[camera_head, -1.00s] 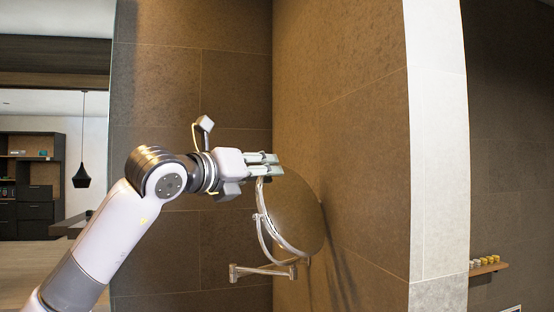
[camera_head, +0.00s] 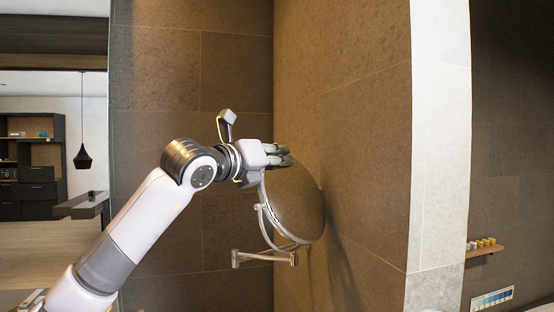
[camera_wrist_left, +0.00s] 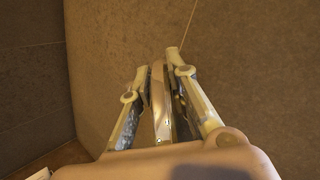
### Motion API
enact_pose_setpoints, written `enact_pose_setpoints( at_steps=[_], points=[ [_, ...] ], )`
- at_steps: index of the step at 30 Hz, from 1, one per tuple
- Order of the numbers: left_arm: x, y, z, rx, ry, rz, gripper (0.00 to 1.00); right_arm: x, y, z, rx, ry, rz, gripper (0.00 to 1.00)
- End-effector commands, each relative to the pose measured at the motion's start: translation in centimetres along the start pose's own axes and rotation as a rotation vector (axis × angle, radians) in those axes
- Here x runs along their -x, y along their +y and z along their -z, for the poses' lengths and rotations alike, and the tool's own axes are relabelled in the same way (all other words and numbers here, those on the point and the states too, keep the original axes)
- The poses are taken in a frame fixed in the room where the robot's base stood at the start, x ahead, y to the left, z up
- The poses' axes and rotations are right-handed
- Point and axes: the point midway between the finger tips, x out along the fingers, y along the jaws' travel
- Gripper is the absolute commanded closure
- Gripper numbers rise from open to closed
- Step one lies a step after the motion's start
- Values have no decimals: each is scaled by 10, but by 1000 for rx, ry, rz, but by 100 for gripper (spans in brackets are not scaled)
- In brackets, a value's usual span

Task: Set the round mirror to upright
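The round mirror (camera_head: 296,205) is on a chrome arm fixed to the wall, seen from the side in the head view. My left gripper (camera_head: 284,155) is at the mirror's upper edge. In the left wrist view, the mirror's rim (camera_wrist_left: 160,105) runs between the two fingers of my left gripper (camera_wrist_left: 158,62), with narrow gaps beside it. The fingers look apart, and I see no clear grip. My right gripper is out of view.
The brown tiled wall (camera_head: 365,150) stands close behind and right of the mirror. A pale pillar edge (camera_head: 438,150) is farther right, with a small shelf (camera_head: 484,250) beyond it.

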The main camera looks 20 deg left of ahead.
Motion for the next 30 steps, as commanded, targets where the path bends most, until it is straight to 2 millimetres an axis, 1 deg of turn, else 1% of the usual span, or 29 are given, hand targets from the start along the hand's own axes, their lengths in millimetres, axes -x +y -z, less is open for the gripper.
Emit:
enact_pose_setpoints(
  at_steps=[1,6,24,27,30],
  points=[
    [0,0,0,0,0,0,89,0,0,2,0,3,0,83],
    [0,0,0,0,0,0,100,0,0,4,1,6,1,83],
    [0,0,0,-2,-1,0,100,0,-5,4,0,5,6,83],
    [0,-3,1,-34,-1,2,100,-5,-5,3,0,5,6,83],
    [0,-10,4,-120,-2,3,100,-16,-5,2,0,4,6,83]
  ],
)
